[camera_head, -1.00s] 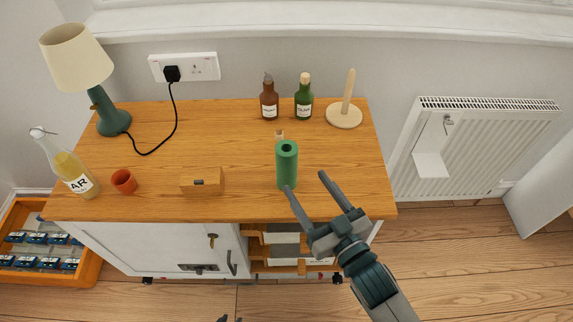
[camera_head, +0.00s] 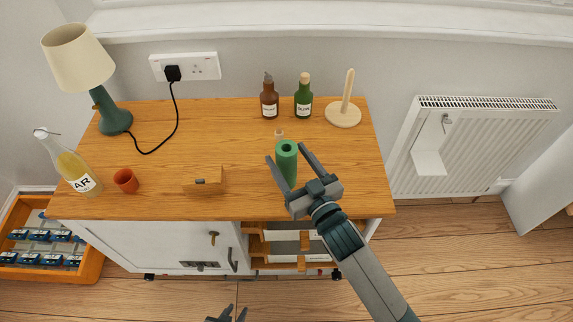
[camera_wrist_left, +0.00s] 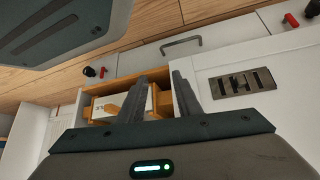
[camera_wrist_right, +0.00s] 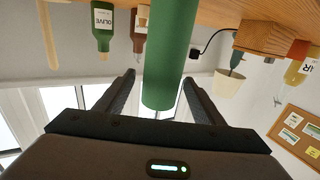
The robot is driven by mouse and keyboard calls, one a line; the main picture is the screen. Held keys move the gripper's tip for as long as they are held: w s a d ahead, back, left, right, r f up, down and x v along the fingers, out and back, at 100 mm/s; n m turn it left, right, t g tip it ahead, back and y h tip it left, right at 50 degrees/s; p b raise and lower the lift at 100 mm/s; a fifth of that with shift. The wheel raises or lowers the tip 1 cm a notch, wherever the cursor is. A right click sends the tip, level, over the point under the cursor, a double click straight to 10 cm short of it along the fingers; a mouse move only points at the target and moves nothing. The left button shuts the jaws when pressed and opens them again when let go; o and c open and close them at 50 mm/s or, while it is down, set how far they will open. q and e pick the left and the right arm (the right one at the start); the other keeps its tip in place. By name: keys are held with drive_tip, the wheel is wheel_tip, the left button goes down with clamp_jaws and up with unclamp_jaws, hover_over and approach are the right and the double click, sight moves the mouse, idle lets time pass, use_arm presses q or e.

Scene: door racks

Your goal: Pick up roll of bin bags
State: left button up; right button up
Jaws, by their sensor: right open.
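The roll of bin bags (camera_head: 288,172) is a green upright cylinder with a hole in its top, on the wooden cabinet top near the front edge. My right gripper (camera_head: 286,152) is open, with one finger on each side of the roll in the head view. In the right wrist view the roll (camera_wrist_right: 168,50) shows between the two spread fingers, closer to the right one; I cannot tell if it touches. My left gripper (camera_head: 235,312) is at the bottom edge, low in front of the cabinet. The left wrist view shows its fingers apart and empty.
A small pale-topped item (camera_head: 279,134) stands behind the roll.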

drive_tip(key=shift+w+a, duration=0.25)
drive_tip(key=shift+w, duration=0.15)
drive_tip(key=x, duration=0.2)
drive_tip(key=p+x, duration=0.1)
drive_tip(key=shift+w+a+f, duration=0.25)
drive_tip(key=shift+w, duration=0.1)
drive_tip(key=shift+w+a, duration=0.1)
drive_tip(key=shift+w, duration=0.1)
use_arm(q)
drive_tip(key=shift+s+a+f, duration=0.2)
drive_tip(key=shift+s, duration=0.4)
use_arm(e)
drive_tip(key=shift+c, duration=0.5)
drive_tip(key=c, duration=1)
use_arm(q)
drive_tip(key=shift+s, duration=0.3)
use_arm(e)
drive_tip(key=shift+c, duration=0.6)
use_arm(q)
drive_tip(key=shift+s+f, duration=0.1)
drive_tip(key=shift+s, duration=0.05)
